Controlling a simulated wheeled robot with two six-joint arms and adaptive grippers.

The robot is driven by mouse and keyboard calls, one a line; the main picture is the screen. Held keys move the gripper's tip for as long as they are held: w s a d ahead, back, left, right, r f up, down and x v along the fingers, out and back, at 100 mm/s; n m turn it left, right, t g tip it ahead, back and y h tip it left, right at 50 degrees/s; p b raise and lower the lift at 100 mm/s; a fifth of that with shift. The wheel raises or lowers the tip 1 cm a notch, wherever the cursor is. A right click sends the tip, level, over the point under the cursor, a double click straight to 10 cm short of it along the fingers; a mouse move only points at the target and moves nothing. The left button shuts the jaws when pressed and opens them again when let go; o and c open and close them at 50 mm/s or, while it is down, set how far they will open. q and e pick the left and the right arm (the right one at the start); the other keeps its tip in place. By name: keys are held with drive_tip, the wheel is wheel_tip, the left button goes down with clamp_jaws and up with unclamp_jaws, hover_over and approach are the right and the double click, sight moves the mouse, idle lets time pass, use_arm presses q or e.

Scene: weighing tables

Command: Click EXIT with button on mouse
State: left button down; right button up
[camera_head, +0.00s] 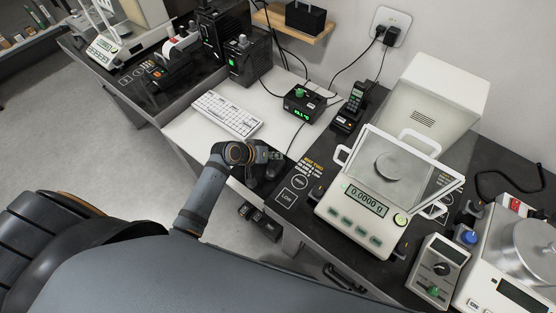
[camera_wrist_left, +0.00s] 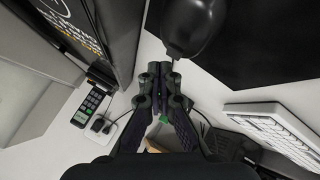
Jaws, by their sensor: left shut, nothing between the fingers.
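The black computer mouse (camera_head: 273,170) sits on a dark pad at the front of the white desk section, partly hidden by my left gripper. In the left wrist view the mouse (camera_wrist_left: 195,27) is at the top, just beyond the fingertips, with its cable running toward them. My left gripper (camera_head: 270,156) is shut and empty at the mouse's cable end; the fingers also show in the left wrist view (camera_wrist_left: 161,76). I cannot tell whether they touch the mouse. No EXIT label or screen is visible. My right gripper is out of view.
A white keyboard (camera_head: 227,115) lies left of the mouse. A black box with a green display (camera_head: 303,103) stands behind, with a handset (camera_head: 353,105) to its right. The balance (camera_head: 365,203) with glass shield stands on the dark table at right. White desk around the keyboard is clear.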

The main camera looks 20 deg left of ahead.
sight(276, 161)
use_arm(q)
drive_tip(key=shift+f, duration=0.3)
drive_tip(key=shift+f, duration=0.4)
idle(0.5)
idle(0.3)
drive_tip(key=shift+r+p, duration=0.8)
drive_tip(key=shift+r, duration=0.05)
wheel_tip(276, 161, up, 5)
drive_tip(key=p, duration=0.5)
